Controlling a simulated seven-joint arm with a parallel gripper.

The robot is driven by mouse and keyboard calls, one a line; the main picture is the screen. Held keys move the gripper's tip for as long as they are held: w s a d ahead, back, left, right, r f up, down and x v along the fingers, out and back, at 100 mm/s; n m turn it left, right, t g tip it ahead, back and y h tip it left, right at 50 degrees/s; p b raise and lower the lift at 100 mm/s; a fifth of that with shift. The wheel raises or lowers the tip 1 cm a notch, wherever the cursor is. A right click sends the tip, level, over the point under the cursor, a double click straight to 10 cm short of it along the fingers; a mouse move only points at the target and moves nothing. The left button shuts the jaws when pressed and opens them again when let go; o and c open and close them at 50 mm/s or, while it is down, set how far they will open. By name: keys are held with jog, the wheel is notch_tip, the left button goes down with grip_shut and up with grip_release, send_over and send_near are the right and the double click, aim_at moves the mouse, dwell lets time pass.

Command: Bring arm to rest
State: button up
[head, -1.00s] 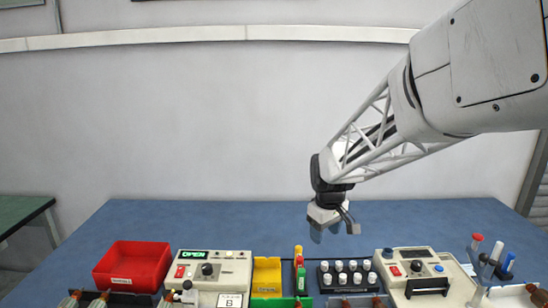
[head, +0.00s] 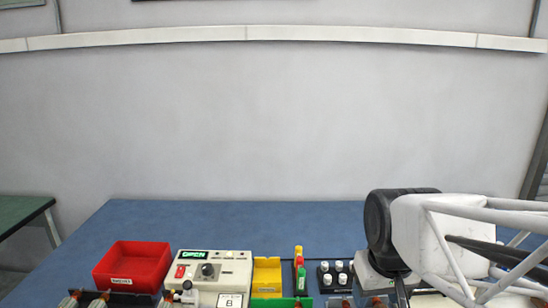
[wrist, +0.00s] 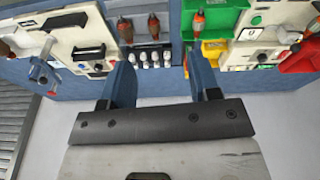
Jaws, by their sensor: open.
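My gripper (wrist: 161,84) is open in the wrist view, its two blue fingers apart with nothing between them. It hangs above the blue bench (head: 310,215). In the head view my arm fills the lower right, and the fingers are not visible there. The same bottles (wrist: 154,60) show beyond the fingers in the wrist view.
A red bin (head: 132,266), a control box with a lit OPEN display (head: 215,269) and a yellow bin (head: 267,275) line the front. Another control box (wrist: 86,45) and a tool stand (wrist: 42,68) show in the wrist view. The bench's back strip is clear.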

jog(key=shift+m, duration=0.6)
jog(key=s, duration=0.3)
jog(key=s+f, duration=0.1)
jog(key=s, duration=0.1)
jog(key=shift+s+d, duration=0.25)
